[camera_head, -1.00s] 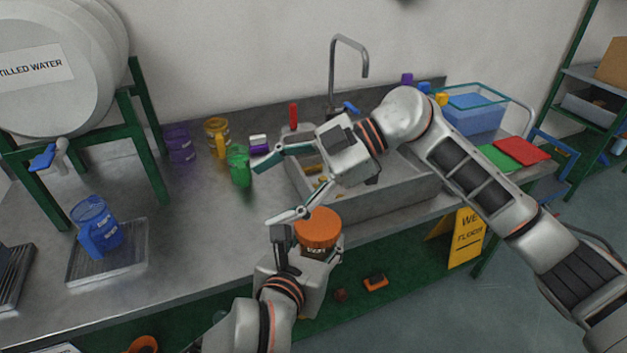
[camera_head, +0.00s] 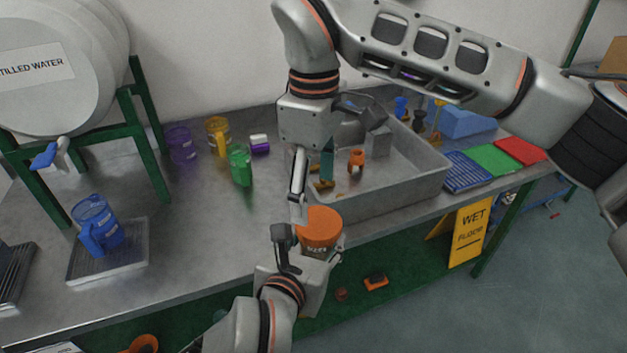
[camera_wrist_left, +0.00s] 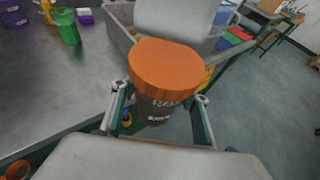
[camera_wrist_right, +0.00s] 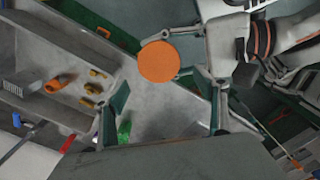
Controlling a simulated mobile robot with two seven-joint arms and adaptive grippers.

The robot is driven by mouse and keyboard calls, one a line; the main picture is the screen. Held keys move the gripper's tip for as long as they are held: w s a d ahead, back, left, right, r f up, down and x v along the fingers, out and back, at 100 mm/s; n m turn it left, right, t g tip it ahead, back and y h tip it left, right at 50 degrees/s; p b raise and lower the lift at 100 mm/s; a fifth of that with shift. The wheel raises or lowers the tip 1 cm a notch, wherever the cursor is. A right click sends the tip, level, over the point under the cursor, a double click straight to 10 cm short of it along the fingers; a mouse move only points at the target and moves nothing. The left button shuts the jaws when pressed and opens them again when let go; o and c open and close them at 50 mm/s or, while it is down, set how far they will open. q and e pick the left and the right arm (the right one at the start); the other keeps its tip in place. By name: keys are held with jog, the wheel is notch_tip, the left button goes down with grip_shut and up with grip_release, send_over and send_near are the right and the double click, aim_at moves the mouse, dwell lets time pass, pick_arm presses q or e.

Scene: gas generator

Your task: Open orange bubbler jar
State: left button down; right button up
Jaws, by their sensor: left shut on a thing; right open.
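The bubbler jar has an orange lid (camera_head: 320,226) and a dark labelled body. It is upright at the table's front edge. My left gripper (camera_head: 308,245) is shut on the jar body; the left wrist view shows the jar body (camera_wrist_left: 158,108) between its fingers, with the lid (camera_wrist_left: 165,68) above them. My right gripper (camera_head: 312,188) is open and empty, pointing down just above and behind the lid. In the right wrist view the lid (camera_wrist_right: 158,61) lies beyond the fingertips, apart from them. The lid looks seated on the body.
A grey sink (camera_head: 415,190) with orange and yellow parts lies behind the jar. A green mug (camera_head: 240,167), a yellow mug (camera_head: 217,137) and a purple mug (camera_head: 181,146) stand left. A blue mug (camera_head: 97,228) stands on a drip tray. Bare table lies left of the jar.

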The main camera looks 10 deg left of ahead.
aim_at(314, 221)
notch_tip(314, 221, down, 7)
jog(key=shift+r, duration=0.2)
jog(key=shift+c, duration=0.3)
